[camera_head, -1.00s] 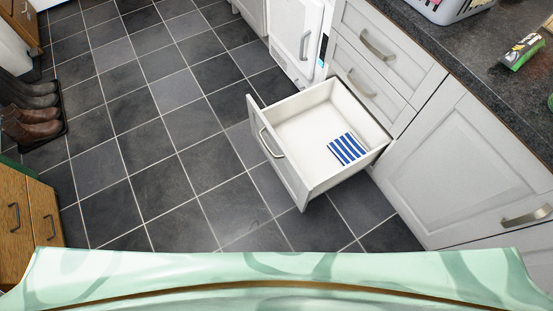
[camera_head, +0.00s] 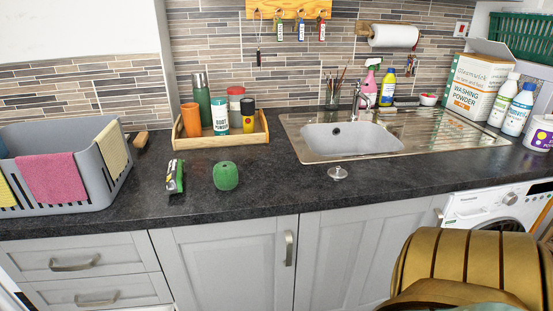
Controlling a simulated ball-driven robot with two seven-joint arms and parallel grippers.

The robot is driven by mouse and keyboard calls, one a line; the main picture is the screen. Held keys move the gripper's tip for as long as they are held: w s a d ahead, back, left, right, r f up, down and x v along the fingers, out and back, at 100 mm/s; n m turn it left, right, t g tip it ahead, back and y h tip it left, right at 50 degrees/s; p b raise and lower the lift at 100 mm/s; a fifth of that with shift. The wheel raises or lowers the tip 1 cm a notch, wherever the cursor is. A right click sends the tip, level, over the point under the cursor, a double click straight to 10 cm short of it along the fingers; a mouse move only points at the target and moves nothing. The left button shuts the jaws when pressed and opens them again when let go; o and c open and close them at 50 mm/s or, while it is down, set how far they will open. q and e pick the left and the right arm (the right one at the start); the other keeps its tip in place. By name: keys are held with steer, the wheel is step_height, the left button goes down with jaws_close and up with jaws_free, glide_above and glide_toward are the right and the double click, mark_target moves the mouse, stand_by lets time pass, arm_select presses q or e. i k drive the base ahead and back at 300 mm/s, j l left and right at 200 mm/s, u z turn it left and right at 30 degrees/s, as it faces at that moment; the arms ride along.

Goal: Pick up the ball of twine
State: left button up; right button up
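The ball of twine (camera_head: 226,176) is green and round. It sits on the dark worktop (camera_head: 270,198), left of the sink and in front of the wooden tray, with clear space around it. Neither of my grippers shows in the view, so I cannot see their state.
A green and dark packet (camera_head: 175,176) lies just left of the twine. A grey basket (camera_head: 95,190) with cloths stands further left. Behind is a wooden tray (camera_head: 262,131) with bottles and cups. A sink plug (camera_head: 338,173) lies to the right, before the sink (camera_head: 350,139).

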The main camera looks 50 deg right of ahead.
mark_target(226, 174)
steer(key=z, duration=1.3)
